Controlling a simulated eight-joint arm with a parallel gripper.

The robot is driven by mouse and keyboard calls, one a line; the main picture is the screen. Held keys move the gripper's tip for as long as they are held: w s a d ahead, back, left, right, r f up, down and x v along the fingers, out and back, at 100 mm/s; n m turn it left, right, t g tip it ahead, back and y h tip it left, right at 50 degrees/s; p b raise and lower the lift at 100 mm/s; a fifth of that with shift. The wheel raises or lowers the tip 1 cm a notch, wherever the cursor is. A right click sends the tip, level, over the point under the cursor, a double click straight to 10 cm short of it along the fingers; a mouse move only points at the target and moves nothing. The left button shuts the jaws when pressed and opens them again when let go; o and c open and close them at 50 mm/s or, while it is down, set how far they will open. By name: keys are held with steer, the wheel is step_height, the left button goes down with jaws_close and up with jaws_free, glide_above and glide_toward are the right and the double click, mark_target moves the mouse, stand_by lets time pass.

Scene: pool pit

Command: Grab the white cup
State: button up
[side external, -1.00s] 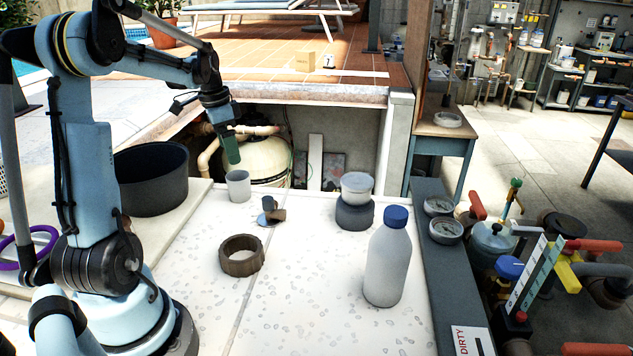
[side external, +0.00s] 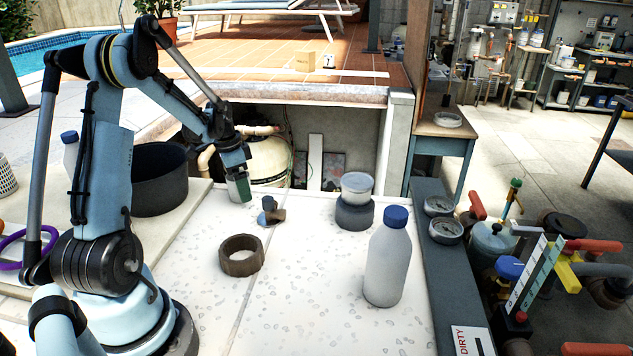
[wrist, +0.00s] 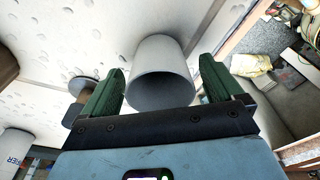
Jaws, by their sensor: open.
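The white cup (side external: 233,193) stands upright on the pale speckled worktop near its far edge. In the side view my gripper (side external: 242,188) is down at the cup and hides part of it. In the wrist view the cup (wrist: 161,75) shows its round mouth between the two green fingers of my gripper (wrist: 160,85). The fingers are open, with a visible gap on each side of the cup.
A small blue and brown piece (side external: 270,213) lies close to the cup's right. A brown ring (side external: 241,255), a lidded jar (side external: 356,195) and a blue-capped bottle (side external: 388,262) stand on the worktop. A dark pot (side external: 158,180) is at the left. The front middle is clear.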

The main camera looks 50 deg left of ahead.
steer(key=c, duration=1.1)
steer(key=shift+r, duration=0.15)
